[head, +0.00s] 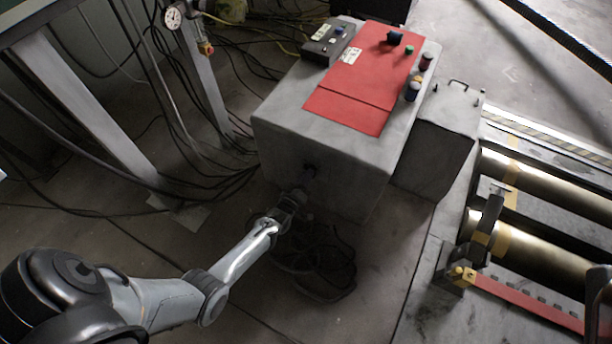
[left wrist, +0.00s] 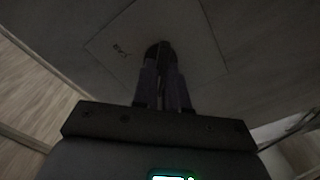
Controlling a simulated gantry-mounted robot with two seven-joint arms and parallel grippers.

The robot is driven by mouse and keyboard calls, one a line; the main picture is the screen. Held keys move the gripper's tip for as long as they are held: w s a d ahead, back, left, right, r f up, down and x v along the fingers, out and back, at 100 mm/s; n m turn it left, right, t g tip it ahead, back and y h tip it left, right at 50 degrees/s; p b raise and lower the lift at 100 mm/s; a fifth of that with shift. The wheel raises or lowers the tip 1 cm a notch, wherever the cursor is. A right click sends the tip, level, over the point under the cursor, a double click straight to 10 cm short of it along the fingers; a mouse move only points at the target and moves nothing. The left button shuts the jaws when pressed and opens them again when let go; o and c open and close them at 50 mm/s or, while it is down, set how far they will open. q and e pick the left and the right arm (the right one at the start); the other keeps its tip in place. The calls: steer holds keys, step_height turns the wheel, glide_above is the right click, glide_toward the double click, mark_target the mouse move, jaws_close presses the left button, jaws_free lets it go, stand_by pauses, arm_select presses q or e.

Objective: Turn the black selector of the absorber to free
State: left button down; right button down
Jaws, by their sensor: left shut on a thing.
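The absorber is a grey box (head: 285,125) with a red panel on its top, in the middle of the head view. Its black selector (head: 309,168) is a small dark knob on the shaded near side. My left gripper (head: 304,181) reaches up to that side from the lower left and is shut on the selector. In the left wrist view the two fingers close around the dark selector (left wrist: 160,47), which stands on a square plate (left wrist: 205,45) with small markings. The fingers cover much of the knob. My right gripper is not in view.
Black cables (head: 215,185) lie on the floor left of the box, and a dark coil (head: 325,262) lies below my left wrist. A smaller grey box (head: 450,110) and brass rollers (head: 530,245) stand to the right. A grey post (head: 205,85) stands at the left.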

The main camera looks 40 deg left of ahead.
arm_select(q)
steer(key=shift+s+f, duration=0.1)
steer(key=shift+f, duration=0.05)
steer(key=c, duration=1.2)
jaws_free()
steer(key=shift+o, duration=0.2)
steer(key=p+v, duration=0.5)
steer(key=v, duration=0.5)
steer(key=shift+s, duration=0.35)
steer(key=shift+d, duration=0.15)
